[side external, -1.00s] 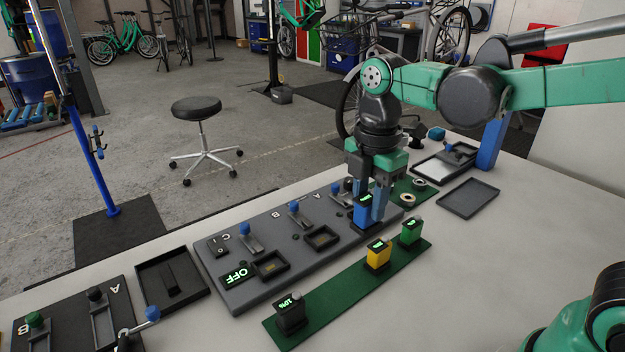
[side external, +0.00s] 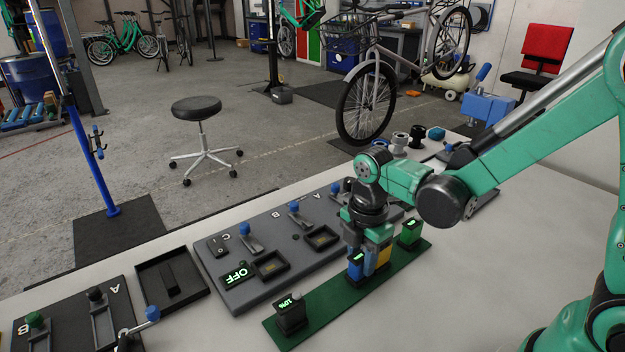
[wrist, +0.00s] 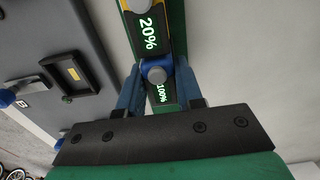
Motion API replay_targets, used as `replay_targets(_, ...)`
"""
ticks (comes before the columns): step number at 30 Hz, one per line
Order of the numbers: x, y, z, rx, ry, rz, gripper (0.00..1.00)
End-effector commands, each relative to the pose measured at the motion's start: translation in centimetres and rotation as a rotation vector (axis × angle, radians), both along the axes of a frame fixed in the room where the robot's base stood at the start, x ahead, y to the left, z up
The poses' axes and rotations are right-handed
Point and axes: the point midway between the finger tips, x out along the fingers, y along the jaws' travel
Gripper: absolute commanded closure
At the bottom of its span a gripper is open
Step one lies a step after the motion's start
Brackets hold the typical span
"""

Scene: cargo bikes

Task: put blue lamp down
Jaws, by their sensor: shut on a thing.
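The blue lamp (side external: 356,266), a small block with a lit display, is upright between the fingers of my gripper (side external: 368,258). In the wrist view the blue lamp (wrist: 158,70) has a grey knob and reads 100%, with a blue finger on each side. It is over the green strip (side external: 333,308), just left of the yellow lamp (side external: 383,254); I cannot tell whether its base touches the strip. The yellow lamp is partly hidden by my gripper in the side view; it reads 20% in the wrist view (wrist: 146,32).
A green lamp (side external: 410,234) stands at the strip's far end and a dark lamp (side external: 291,312) at its near end. Behind is a grey panel (side external: 230,292) with switches and framed recesses. The strip between the dark and blue lamps is bare.

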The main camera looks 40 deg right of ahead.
Motion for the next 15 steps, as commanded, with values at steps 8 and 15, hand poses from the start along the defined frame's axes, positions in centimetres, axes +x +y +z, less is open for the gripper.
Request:
replay_targets(8,0.0,0.0,-0.33,0.0,0.0,0.0,1.0)
replay_targets(15,0.0,0.0,-0.27,0.0,0.0,0.0,0.38)
